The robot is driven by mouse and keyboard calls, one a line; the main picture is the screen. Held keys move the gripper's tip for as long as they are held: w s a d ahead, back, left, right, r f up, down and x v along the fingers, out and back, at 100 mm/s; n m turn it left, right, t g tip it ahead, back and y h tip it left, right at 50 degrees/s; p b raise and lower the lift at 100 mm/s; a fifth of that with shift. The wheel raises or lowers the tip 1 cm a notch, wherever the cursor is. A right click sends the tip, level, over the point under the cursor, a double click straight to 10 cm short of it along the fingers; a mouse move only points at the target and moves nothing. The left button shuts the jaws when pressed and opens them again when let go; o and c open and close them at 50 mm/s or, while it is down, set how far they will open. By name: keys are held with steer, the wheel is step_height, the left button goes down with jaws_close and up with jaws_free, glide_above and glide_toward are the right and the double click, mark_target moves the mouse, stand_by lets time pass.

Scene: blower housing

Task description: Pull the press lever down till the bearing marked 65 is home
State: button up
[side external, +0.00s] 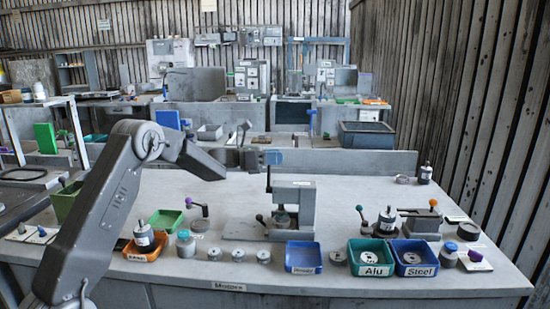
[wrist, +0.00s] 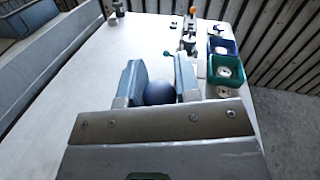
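The arbor press (side external: 301,206) stands mid-bench in the side view, on a grey base. Its thin dark lever (side external: 268,180) points almost straight up along the press's left side. My gripper (side external: 272,158) is at the lever's top end. In the wrist view a dark blue-grey ball knob (wrist: 159,92) fills the gap between my gripper's two fingers (wrist: 160,84), which look closed on it. A small round part (side external: 281,217) sits under the press head. The bearing and its marking 65 cannot be made out, and the press body is hidden in the wrist view.
An empty blue bin (side external: 303,257) is in front of the press. Teal Alu (side external: 370,270) and blue Steel (side external: 415,270) bins stand right, with fixtures behind. An orange bin (side external: 145,253), a green tray (side external: 166,219) and small round parts lie left. The bench behind the press is mostly clear.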

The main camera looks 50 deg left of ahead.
jaws_close()
steer(key=shift+s, duration=0.1)
steer(key=m, duration=0.1)
steer(key=s+d+m, duration=0.2)
steer(key=m, duration=0.1)
steer(key=shift+s+d+r+t+h, duration=0.2)
steer(key=shift+d+r+t+h, duration=0.1)
steer(key=shift+r, duration=0.1)
steer(key=m, duration=0.1)
steer(key=s+d+m, duration=0.1)
steer(key=m, duration=0.1)
steer(key=shift+s+d+f+h, duration=0.1)
steer(key=shift+s+d+h, duration=0.2)
steer(key=s+d+f+m+h, duration=0.2)
steer(key=s+d+f+m, duration=0.2)
steer(key=m, duration=0.3)
steer(key=shift+m, duration=0.4)
steer(key=shift+s+d+f, duration=0.1)
steer(key=shift+s+f, duration=0.05)
